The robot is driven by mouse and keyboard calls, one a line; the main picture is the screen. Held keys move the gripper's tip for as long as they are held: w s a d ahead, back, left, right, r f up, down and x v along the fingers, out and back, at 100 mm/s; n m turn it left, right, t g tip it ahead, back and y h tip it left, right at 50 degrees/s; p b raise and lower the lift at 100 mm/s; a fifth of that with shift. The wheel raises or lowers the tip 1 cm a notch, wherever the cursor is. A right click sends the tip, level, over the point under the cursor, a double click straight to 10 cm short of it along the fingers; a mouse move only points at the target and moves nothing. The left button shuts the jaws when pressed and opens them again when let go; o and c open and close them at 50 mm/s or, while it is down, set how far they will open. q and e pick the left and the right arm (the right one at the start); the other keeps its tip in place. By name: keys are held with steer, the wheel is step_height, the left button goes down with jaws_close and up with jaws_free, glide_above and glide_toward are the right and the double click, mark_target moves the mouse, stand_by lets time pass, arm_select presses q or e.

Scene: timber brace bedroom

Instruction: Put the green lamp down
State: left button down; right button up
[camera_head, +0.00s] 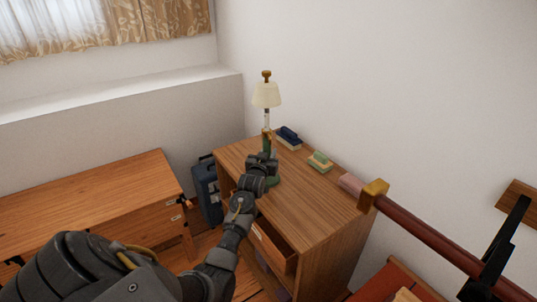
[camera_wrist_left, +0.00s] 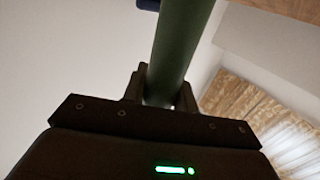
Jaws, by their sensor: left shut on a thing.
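The green lamp (camera_head: 266,96) has a cream shade, a brass knob on top and a green lower part. It is upright at the left part of the wooden dresser's top (camera_head: 300,205). My left gripper (camera_head: 263,160) is shut on the lamp's green stem. The stem also shows between the fingers in the left wrist view (camera_wrist_left: 172,55). My gripper and wrist hide part of the lamp's base, and I cannot tell whether it touches the dresser top. My right gripper is not clearly in view.
Dark books (camera_head: 288,137), a green item (camera_head: 320,161) and a pink item (camera_head: 350,184) lie along the dresser's wall side. A drawer (camera_head: 272,246) is pulled open. A brass-ended red bar (camera_head: 425,232) crosses at right. A blue case (camera_head: 207,190) stands beside a low wooden chest (camera_head: 90,205).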

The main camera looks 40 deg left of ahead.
arm_select(q)
steer(key=shift+r, duration=0.15)
arm_select(e)
steer(key=shift+s+a, duration=0.1)
steer(key=shift+a, duration=0.05)
steer(key=shift+a+f, duration=0.1)
steer(key=shift+a, duration=0.05)
arm_select(q)
steer(key=c, duration=1.4)
jaws_free()
steer(key=shift+f, duration=0.2)
steer(key=shift+c, duration=0.2)
steer(key=o, duration=0.3)
steer(key=shift+s, duration=0.1)
steer(key=shift+o, duration=0.2)
arm_select(e)
steer(key=shift+w, duration=0.55)
arm_select(q)
steer(key=shift+r, duration=0.1)
